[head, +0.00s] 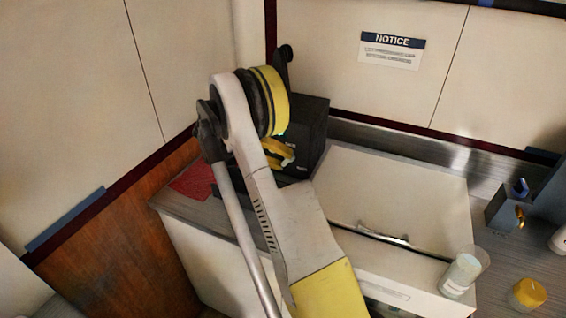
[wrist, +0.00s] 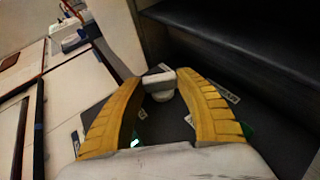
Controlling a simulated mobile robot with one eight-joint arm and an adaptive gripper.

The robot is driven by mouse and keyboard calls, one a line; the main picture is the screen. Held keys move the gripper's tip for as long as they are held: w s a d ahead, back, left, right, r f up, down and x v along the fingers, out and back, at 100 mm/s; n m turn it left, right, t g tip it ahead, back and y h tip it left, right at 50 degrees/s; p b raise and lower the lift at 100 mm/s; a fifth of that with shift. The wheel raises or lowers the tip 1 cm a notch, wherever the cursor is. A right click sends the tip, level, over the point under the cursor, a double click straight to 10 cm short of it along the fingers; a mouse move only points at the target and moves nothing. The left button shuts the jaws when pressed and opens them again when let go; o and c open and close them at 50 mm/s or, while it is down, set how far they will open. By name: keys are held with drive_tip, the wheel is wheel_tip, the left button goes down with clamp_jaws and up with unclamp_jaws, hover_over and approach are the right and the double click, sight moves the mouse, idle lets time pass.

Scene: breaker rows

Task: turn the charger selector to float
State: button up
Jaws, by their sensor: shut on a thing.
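The charger is a black box (head: 312,128) on the grey counter in the corner, partly hidden behind my arm in the head view. My gripper (head: 284,153) is at its front face. In the wrist view, the selector is a pale grey knob (wrist: 161,92) on the dark panel (wrist: 178,128). My gripper (wrist: 161,78) has its yellow fingers shut on either side of the knob. Small white labels (wrist: 229,93) sit around the knob, but their words are too small to read. I cannot tell which label the knob points at.
A red cloth (head: 194,182) lies left of the charger. A large pale panel or lid (head: 395,195) is to its right. A clear cup (head: 463,270) and a yellow-topped jar (head: 527,293) stand at the lower right. A notice (head: 392,50) is on the back wall.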

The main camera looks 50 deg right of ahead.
drive_tip(key=shift+f+g, duration=0.1)
drive_tip(key=shift+g, duration=0.2)
drive_tip(key=o, duration=1.2)
wheel_tip(320, 180, up, 10)
drive_tip(key=shift+r, duration=0.1)
